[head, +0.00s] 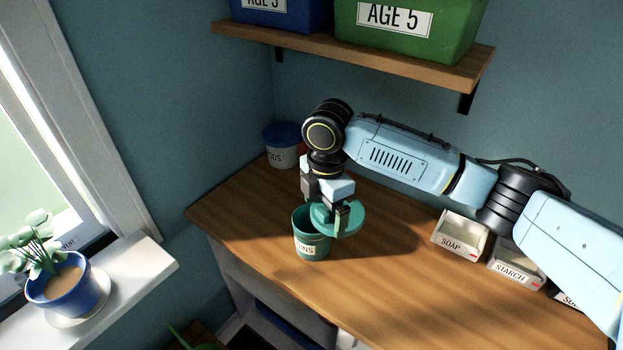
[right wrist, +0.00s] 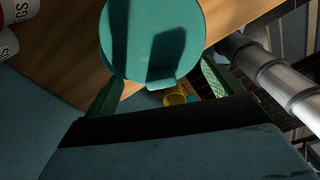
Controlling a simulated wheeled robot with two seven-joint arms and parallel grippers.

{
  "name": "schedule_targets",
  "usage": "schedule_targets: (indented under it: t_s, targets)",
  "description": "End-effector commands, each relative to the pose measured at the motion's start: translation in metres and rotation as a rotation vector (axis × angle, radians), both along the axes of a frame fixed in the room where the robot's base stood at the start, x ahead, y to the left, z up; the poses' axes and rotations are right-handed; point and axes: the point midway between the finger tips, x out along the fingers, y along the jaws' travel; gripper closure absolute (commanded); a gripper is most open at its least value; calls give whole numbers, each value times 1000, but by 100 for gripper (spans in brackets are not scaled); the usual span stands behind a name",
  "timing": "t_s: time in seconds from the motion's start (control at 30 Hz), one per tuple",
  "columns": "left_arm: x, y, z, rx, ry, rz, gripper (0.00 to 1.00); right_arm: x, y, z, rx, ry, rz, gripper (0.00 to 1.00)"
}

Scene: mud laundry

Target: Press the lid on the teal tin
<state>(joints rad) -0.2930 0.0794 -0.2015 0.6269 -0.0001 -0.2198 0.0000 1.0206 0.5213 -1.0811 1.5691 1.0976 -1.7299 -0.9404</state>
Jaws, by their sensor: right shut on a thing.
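The teal tin (head: 311,246) stands upright on the wooden counter in the head view, with its mouth partly uncovered on the left and a label ending in "INS" on its front. My right gripper (head: 331,208) is above the right side of the tin, shut on the round teal lid (head: 349,221). The lid overlaps the right part of the tin's mouth and sticks out to the right; I cannot tell whether it touches the rim. The lid fills the upper middle of the right wrist view (right wrist: 150,35). My left gripper is not in view.
On the wooden counter (head: 390,270), a blue-lidded white container (head: 283,152) stands behind the tin. Soap (head: 455,239) and starch (head: 514,268) boxes stand at right, below my arm. A shelf (head: 350,52) with blue and green bins hangs above. A potted plant (head: 65,290) is at left.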

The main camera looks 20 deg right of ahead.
Motion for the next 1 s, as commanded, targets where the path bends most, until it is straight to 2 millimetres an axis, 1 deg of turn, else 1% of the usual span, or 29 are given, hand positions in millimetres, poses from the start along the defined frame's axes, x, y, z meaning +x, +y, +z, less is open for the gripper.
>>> schedule_targets:
  t_s: [0.03, 0.2, 0.3, 0.43, 0.53, 0.67, 0.87, 1.0]
  targets:
    - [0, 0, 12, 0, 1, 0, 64, 2, 4, 9, 0, 0, 96, 30]
    - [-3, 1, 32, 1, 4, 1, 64, 11, 11, 18, -5, -3, 448, 30]
    - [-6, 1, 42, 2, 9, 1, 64, 14, 15, 22, -8, -3, 628, 30]
    - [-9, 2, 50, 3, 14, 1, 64, 18, 18, 25, -12, -3, 801, 30]
    - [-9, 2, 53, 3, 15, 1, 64, 19, 20, 26, -12, -3, 882, 30]
    - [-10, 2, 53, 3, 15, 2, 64, 20, 21, 25, -14, -3, 926, 30]
    - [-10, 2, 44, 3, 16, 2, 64, 20, 20, 17, -14, -3, 931, 30]
    - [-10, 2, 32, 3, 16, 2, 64, 20, 20, 7, -15, -3, 929, 30]
